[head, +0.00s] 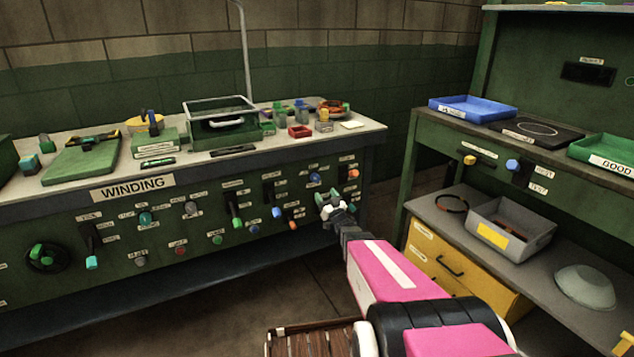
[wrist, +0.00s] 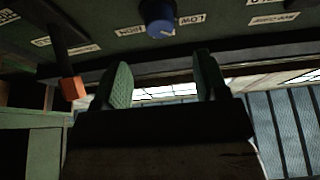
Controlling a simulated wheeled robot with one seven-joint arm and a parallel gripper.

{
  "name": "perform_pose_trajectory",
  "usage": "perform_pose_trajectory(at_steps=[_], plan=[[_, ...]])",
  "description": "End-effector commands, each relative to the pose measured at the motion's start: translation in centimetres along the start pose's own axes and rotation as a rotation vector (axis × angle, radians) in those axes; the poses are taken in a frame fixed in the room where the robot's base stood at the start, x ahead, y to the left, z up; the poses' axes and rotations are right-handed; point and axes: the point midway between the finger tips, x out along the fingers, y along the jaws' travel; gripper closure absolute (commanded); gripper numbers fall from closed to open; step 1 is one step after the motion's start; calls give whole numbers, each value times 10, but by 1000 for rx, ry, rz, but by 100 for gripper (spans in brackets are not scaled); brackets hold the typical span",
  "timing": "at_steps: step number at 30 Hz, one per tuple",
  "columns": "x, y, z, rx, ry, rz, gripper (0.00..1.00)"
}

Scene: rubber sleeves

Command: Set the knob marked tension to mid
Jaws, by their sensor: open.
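The front panel of the green winding bench carries several knobs and levers, and their small labels are too blurred in the head view to tell which is marked tension. My gripper (head: 332,205) is in front of the panel's right part, below a blue knob (head: 315,178).
An orange-tipped lever (wrist: 72,88) juts out beside the knob in the wrist view. A second bench with a blue tray (head: 470,108) stands at the right. Bare floor lies between.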

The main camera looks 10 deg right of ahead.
Motion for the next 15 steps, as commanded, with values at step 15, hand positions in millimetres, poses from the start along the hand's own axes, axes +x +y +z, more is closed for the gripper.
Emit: perform_pose_trajectory(at_steps=[15], plan=[[82, 1, 2, -1, -2, 2, 33]])
